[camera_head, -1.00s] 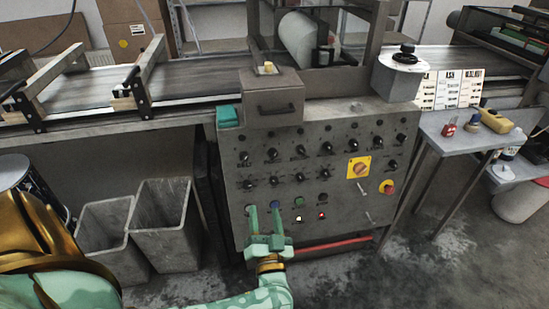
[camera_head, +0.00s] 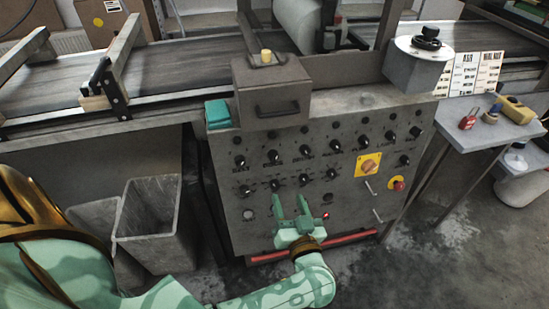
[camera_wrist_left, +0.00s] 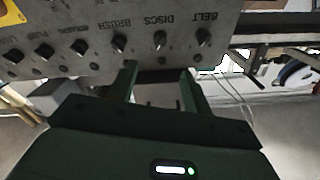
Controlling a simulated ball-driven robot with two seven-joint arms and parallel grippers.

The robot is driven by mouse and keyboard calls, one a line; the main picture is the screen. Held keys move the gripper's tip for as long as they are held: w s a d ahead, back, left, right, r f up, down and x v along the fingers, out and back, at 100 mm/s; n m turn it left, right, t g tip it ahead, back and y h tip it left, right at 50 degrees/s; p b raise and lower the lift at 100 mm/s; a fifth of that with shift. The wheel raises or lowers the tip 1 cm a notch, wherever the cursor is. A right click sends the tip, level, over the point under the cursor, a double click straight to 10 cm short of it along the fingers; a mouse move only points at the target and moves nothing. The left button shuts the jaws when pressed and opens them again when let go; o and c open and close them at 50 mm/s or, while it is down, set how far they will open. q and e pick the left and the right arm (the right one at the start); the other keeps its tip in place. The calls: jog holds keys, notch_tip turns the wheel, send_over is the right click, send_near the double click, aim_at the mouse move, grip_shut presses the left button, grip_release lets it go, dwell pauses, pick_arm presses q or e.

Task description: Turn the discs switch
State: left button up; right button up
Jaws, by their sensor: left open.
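The discs switch (camera_head: 275,156) is a small black knob in the upper row of the grey control panel (camera_head: 232,222), second from the left. Its label sits just below it. In the left wrist view, where the lettering is upside down, the discs knob (camera_wrist_left: 160,40) is between the belt and brush knobs. My left gripper (camera_head: 290,203) is open and empty. In the head view it is in front of the lower panel, below the second knob row, and hides some buttons. In the wrist view its fingertips (camera_wrist_left: 158,72) point toward the discs knob, apart from it. My right gripper is out of view.
The belt knob (camera_head: 239,161) and brush knob (camera_head: 305,153) flank the discs knob closely. A yellow-backed rotary switch (camera_head: 369,165) and a red button (camera_head: 398,184) are to the right. A drawer-like box (camera_head: 272,96) juts out above. A red bar (camera_head: 345,240) runs along the bottom.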

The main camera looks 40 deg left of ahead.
aim_at(275, 161)
pick_arm(q)
jog(key=b+x, duration=0.4)
jog(key=x, duration=1)
jog(key=shift+w+a, duration=0.15)
jog(key=shift+a, duration=0.05)
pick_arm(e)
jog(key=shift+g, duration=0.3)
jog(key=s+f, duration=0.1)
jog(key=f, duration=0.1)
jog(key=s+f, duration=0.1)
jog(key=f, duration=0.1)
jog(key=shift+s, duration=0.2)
